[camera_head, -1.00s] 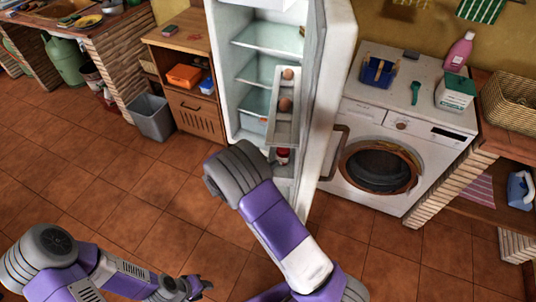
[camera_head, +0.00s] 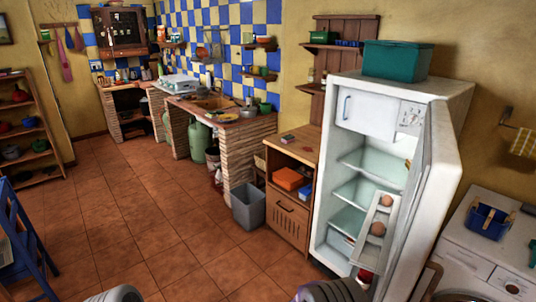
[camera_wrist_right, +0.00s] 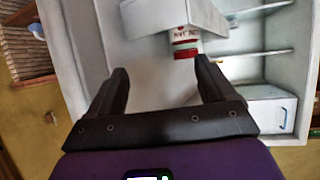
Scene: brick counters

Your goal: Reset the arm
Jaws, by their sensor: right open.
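My right gripper (camera_wrist_right: 162,82) is open in the right wrist view, with nothing between its two dark fingers. It faces the inside of the open fridge, whose body stands right of centre in the head view (camera_head: 390,112). A jar with a red lid and a red-lettered label (camera_wrist_right: 185,42) shows beyond the fingertips, below a pale door shelf. I see a gap between fingers and jar in the picture, but cannot judge the distance. In the head view only grey arm parts of mine show at the bottom edge. My left gripper is out of view.
The fridge door (camera_head: 436,185) stands open, with eggs (camera_head: 378,228) on its shelf. A washing machine (camera_head: 490,255) is at the right. A grey bin (camera_head: 248,205) and wooden cabinet (camera_head: 290,190) stand left of the fridge. A blue chair (camera_head: 25,235) is far left. The tiled floor (camera_head: 150,220) between is clear.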

